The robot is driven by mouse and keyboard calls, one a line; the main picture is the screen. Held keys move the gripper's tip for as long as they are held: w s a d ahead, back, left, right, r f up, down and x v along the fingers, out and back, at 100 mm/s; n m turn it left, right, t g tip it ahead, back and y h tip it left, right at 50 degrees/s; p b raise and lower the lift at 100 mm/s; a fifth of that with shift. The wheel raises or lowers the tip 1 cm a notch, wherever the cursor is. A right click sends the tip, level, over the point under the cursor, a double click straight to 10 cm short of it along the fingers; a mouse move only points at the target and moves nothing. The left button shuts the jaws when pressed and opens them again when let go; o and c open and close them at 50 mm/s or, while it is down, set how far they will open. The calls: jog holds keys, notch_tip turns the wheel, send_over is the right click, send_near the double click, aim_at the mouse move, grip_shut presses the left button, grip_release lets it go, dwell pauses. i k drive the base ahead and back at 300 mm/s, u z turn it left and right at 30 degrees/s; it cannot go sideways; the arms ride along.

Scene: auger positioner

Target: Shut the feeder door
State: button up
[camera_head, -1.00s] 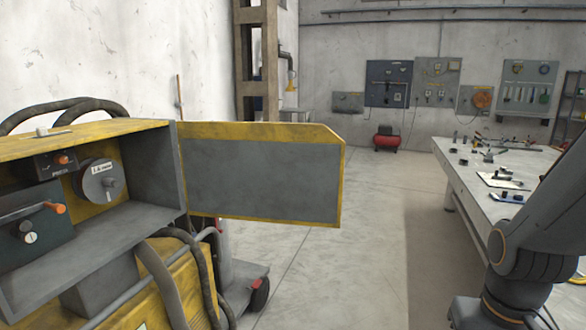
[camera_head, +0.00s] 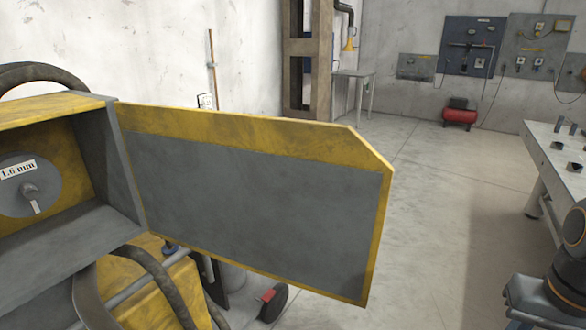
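The feeder door (camera_head: 255,195) is a grey panel with a yellow border and a cut upper right corner. It stands wide open, reaching right from the right edge of the feeder box (camera_head: 75,258). The open box shows a wire spool (camera_head: 30,183) labelled 1.6 mm inside. Part of my arm shows at the lower right edge, apart from the door. My gripper is out of view.
A workbench (camera_head: 552,160) with small items stands at the right. Thick hoses (camera_head: 160,285) and a wheeled cart (camera_head: 272,300) are below the box and door. Open floor (camera_head: 430,235) lies between door and bench.

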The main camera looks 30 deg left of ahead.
aim_at(302, 203)
jog(key=i, duration=2.55)
jog(key=u, duration=4.25)
jog(key=k, duration=0.6)
jog(key=z, duration=0.2)
